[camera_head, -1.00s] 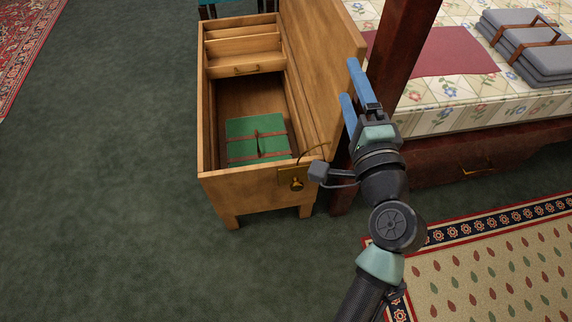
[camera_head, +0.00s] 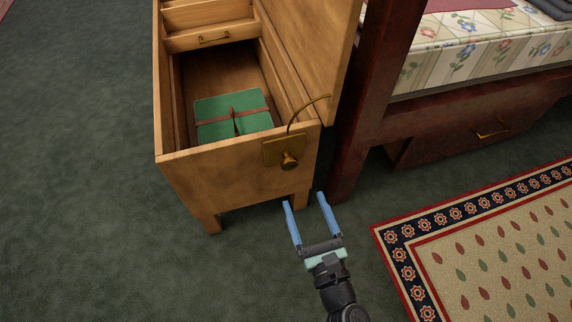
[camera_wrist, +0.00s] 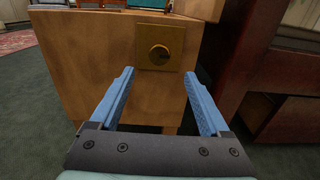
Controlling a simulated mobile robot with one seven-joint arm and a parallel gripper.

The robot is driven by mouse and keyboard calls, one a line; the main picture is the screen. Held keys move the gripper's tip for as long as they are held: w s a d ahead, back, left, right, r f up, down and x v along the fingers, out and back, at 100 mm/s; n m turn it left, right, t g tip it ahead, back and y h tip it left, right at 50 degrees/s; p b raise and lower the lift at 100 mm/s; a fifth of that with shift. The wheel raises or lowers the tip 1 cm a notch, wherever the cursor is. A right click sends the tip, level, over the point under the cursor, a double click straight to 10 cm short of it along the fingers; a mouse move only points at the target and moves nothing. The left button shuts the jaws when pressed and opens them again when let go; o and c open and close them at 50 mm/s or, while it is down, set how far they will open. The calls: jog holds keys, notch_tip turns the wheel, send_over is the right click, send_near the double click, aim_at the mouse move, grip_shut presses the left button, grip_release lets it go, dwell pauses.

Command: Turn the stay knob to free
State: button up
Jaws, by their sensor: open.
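The stay knob (camera_head: 289,161) is a round brass knob on a square brass plate (camera_head: 271,153) at the upper right of the wooden chest's end (camera_head: 225,188). A thin curved brass stay (camera_head: 304,109) rises from the plate towards the raised lid (camera_head: 315,55). In the wrist view the knob (camera_wrist: 159,54) sits ahead, between and beyond my two blue fingers. My gripper (camera_head: 304,205) is open and empty, below and a little right of the knob, not touching it. The knob's marking cannot be read.
A strapped green bundle (camera_head: 232,113) lies inside the open chest. A dark red bedpost (camera_head: 372,95) stands close to the right of the chest. A patterned rug (camera_head: 480,245) lies at right. Green carpet (camera_head: 85,180) is clear at left.

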aim_at(290, 165)
jog(key=b+x, duration=0.4)
jog(key=x, duration=0.8)
jog(key=shift+s, duration=0.1)
grip_shut()
